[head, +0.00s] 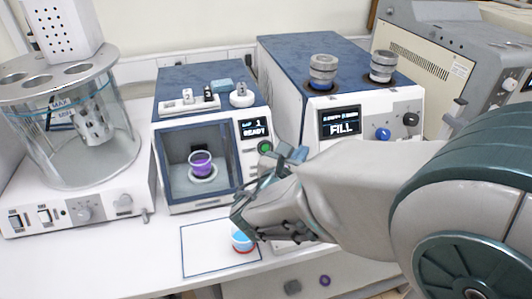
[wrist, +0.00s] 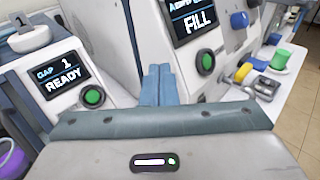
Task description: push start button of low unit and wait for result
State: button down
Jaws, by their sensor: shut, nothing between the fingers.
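The low unit (head: 205,130) is a white box with a blue top, and its screen (head: 254,128) reads "READY". That screen also shows in the wrist view (wrist: 66,82), with "GAP 1" above "READY". Its round green start button (head: 265,147) is below the screen and shows in the wrist view too (wrist: 93,96). A cup with purple liquid (head: 201,164) stands in its chamber. My gripper (head: 290,153) is just right of the button in the head view. In the wrist view its blue-grey fingers (wrist: 158,84) are together and empty, apart from the button.
A taller unit (head: 320,75) reading "FILL" stands close on the right, with its own green button (wrist: 206,61). A glass-walled bath (head: 70,130) stands at left. The front left bench is clear.

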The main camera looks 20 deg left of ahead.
aim_at(265, 148)
jog(key=a+n+y, duration=0.1)
jog(key=a, duration=0.1)
jog(key=a+n+t+y, duration=0.1)
jog(key=a, duration=0.1)
jog(key=s+a+n, duration=0.1)
jog(key=shift+s+a+f+n+y, duration=0.1)
jog(key=shift+a+n+y, duration=0.3)
jog(key=w+a+f+b, duration=0.2)
jog(key=w+f+b, duration=0.1)
jog(key=w+a+f+b, duration=0.1)
jog(key=w, duration=0.1)
jog(key=shift+f+b, duration=0.3)
jog(key=shift+f, duration=0.1)
jog(key=shift+w+a+f, duration=0.25)
jog(key=shift+w, duration=0.3)
jog(key=shift+f+b, duration=0.1)
jog(key=shift+b, duration=0.2)
dwell(0.9)
jog(key=shift+w+a+f, duration=0.15)
jog(key=shift+w+a, duration=0.05)
jog(key=shift+w, duration=0.05)
